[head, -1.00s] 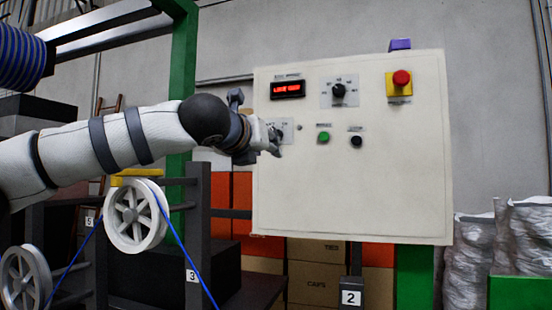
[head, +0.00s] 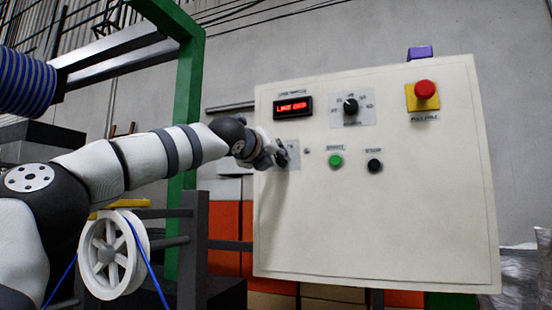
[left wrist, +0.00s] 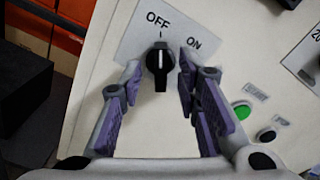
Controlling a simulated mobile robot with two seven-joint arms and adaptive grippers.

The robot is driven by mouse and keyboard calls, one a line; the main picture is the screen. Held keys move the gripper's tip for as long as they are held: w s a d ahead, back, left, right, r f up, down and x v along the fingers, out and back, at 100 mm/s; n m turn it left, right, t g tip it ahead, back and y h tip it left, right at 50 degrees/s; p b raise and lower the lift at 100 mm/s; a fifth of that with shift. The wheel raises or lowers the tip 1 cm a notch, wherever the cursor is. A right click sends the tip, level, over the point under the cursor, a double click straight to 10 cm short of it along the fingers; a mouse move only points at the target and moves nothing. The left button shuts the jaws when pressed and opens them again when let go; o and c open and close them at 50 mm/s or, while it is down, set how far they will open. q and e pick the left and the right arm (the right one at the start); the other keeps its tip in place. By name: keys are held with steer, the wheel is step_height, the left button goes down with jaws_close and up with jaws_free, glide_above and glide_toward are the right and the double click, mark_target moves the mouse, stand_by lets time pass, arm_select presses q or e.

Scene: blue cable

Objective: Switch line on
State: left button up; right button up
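The black rotary switch (left wrist: 160,62) sits on a plate marked OFF and ON on the control panel (head: 380,220). Its white line points up at OFF; ON is to the right. My left gripper (head: 279,155) is at this switch on the panel's left side and hides most of it in the head view. In the left wrist view the fingers of my left gripper (left wrist: 160,78) are open, one each side of the knob, with gaps visible. The right finger looks closer to it. My right gripper is in neither view.
The panel also carries a red-lit display (head: 292,106), its text hard to read, another black selector (head: 350,106), a green button (head: 336,160), a black button (head: 374,165) and a red emergency button (head: 425,90). A white cable reel (head: 112,254) stands lower left.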

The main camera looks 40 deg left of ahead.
arm_select(q)
steer(key=shift+w+a, duration=0.1)
steer(key=shift+w, duration=0.4)
steer(key=shift+c, duration=0.6)
jaws_close()
steer(key=shift+m, duration=0.4)
steer(key=m, duration=0.5)
steer(key=shift+m, duration=0.3)
steer(key=m, duration=0.5)
steer(key=shift+f, duration=0.1)
steer(key=shift+m, duration=0.4)
